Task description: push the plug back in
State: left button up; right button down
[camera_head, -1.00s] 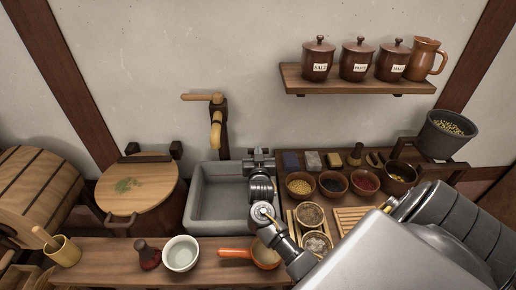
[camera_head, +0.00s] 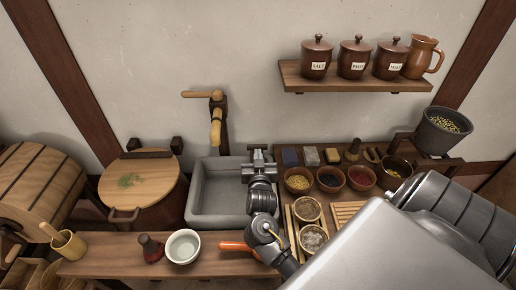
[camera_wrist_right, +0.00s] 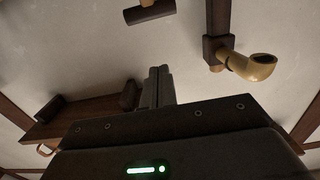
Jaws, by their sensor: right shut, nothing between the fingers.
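A dark post with a pale bamboo spout (camera_head: 216,130) stands behind the grey sink (camera_head: 198,222). A pale wooden peg (camera_head: 197,94) sticks out to the left at the post's top; I cannot tell for sure that this is the plug. In the right wrist view the spout (camera_wrist_right: 252,66) is at upper right, and a short wooden peg (camera_wrist_right: 150,12) shows at the top edge. My right gripper (camera_head: 259,157) is shut and empty over the sink's right side, to the right of and below the spout, apart from it. Its fingers (camera_wrist_right: 158,86) also show together in the wrist view. My left gripper is not in view.
A lidded tub (camera_head: 140,185) stands left of the sink. Several small bowls (camera_head: 298,180) fill the right counter. A shelf (camera_head: 345,78) holds jars. The wall around the spout is clear.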

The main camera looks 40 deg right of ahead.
jog(key=shift+v, duration=1.35)
